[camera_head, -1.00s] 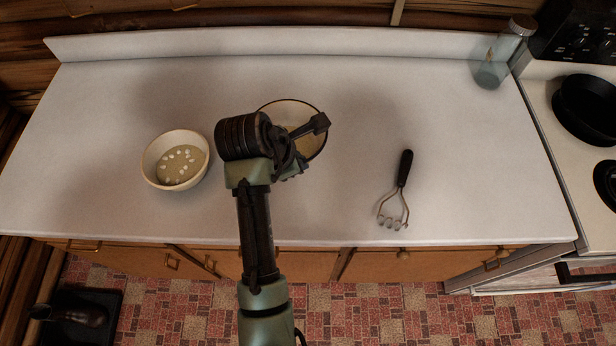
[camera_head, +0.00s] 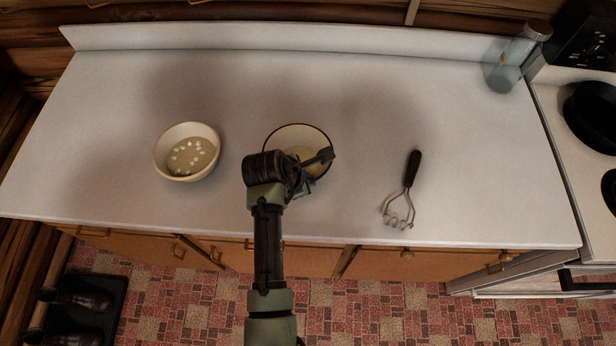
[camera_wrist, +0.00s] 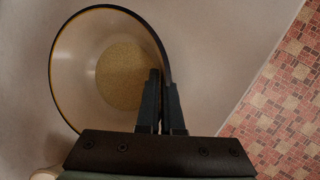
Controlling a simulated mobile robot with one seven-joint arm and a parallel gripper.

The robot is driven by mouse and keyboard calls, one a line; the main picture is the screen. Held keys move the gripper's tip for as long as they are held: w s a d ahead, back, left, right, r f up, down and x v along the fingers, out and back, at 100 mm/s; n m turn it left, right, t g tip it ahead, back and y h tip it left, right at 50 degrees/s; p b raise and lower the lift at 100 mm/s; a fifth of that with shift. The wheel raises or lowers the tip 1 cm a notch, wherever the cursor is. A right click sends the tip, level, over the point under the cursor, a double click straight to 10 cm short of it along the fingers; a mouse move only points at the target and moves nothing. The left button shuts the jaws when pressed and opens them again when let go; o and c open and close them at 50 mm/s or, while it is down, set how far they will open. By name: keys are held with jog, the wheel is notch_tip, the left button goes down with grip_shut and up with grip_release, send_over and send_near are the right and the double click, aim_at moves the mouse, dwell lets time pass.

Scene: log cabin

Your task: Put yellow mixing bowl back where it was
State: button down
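The yellow mixing bowl (camera_head: 284,137) has a dark rim and a yellowish bottom; I take it as the task's bowl. It is at the middle of the counter, partly hidden behind my arm. My gripper (camera_head: 326,156) is at its right side. In the wrist view the bowl (camera_wrist: 75,65) fills the upper left, and my gripper (camera_wrist: 164,80) has its fingers close together on the rim, one inside and one outside. The bowl looks roughly upright. I cannot tell whether it touches the counter.
A cream bowl (camera_head: 187,133) with white spots stands left on the white counter (camera_head: 110,110). A masher (camera_head: 410,180) lies to the right. A glass jar (camera_head: 508,68) stands at the back right corner, beside the stove (camera_head: 553,120). The counter's back middle is clear.

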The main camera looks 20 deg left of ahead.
jog(key=c, duration=1.1)
grip_release()
jog(key=shift+f, duration=0.1)
jog(key=shift+r, duration=0.25)
jog(key=v, duration=1.2)
